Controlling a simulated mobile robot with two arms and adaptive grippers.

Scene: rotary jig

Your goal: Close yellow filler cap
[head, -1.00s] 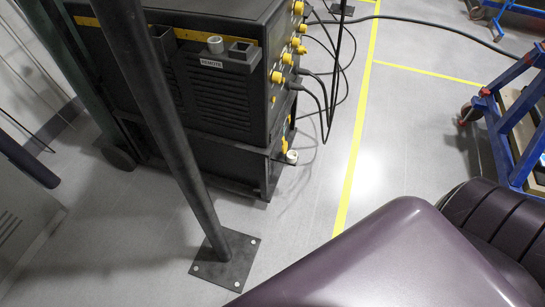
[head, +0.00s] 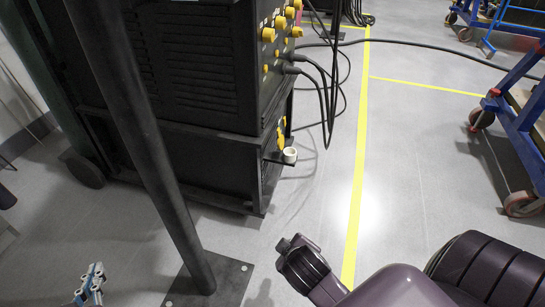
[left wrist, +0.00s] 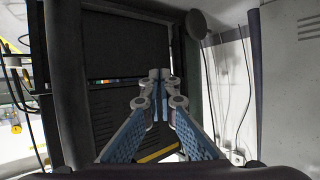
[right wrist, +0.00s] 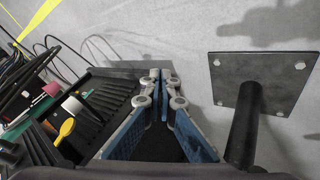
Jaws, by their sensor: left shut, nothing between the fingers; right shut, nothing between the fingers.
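Several yellow caps or knobs (head: 268,34) sit on the right side panel of the dark cabinet (head: 195,165) in the head view. I cannot tell which one is the filler cap. In the right wrist view, a yellow rounded piece (right wrist: 66,127) lies left of my right gripper (right wrist: 160,76), apart from it; I cannot tell whether it is the cap. My right gripper is shut and empty, and the head view does not show its fingers. My left gripper (head: 92,284) is shut and empty at the bottom left, left of the post. Its fingers (left wrist: 160,76) point at dark panelling.
A dark post (head: 140,150) on a floor plate (head: 232,283) stands in front of the cabinet. A white ring (head: 290,155) sits on a small ledge. Black cables (head: 325,95) hang beside the panel. Blue carts (head: 520,120) stand right. Floor around the yellow line (head: 357,190) is clear.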

